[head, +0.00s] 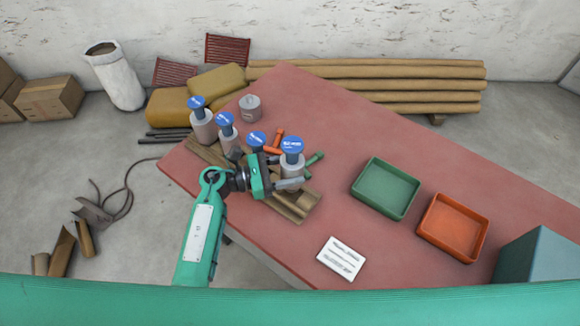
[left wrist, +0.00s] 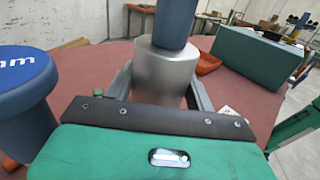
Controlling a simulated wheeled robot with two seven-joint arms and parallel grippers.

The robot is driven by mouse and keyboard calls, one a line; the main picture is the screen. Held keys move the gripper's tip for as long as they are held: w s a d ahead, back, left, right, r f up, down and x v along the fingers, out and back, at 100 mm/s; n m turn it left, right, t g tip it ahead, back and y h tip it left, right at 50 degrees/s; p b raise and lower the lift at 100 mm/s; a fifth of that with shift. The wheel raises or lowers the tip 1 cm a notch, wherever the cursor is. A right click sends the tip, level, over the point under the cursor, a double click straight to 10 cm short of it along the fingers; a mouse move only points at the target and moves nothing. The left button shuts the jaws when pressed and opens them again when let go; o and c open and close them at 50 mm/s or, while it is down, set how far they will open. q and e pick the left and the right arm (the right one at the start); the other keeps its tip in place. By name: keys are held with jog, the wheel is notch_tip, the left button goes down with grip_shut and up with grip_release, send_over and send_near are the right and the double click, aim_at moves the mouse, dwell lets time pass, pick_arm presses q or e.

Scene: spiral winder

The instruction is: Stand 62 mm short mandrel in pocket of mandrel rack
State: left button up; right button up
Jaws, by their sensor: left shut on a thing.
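My left gripper (head: 287,184) is shut on a grey metal mandrel (head: 292,168) with a blue cap, near the right end of the brown mandrel rack (head: 305,204). In the left wrist view the fingers (left wrist: 160,88) close around the mandrel's silver body (left wrist: 164,72), below its blue neck. The mandrel looks about upright. Its foot is hidden, so I cannot tell whether it sits in a pocket. Several other blue-capped mandrels (head: 203,128) stand in a row to the left. The nearest one's cap (left wrist: 24,85) shows at the left of the wrist view. My right gripper is not in view.
A grey lidded weight-like piece (head: 250,109), an orange piece (head: 278,138) and a green piece (head: 315,159) lie behind the rack. A green tray (head: 363,193), an orange tray (head: 424,226) and a white card (head: 341,259) lie to the right. The red table's back middle is clear.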

pick_arm(q)
jog(key=shift+f+b, duration=0.55)
jog(key=shift+f, duration=0.95)
jog(key=shift+f+b, duration=1.25)
jog(key=shift+b, duration=0.1)
jog(key=o, duration=1.3)
jog(key=shift+f, duration=0.1)
jog(key=shift+a, duration=0.15)
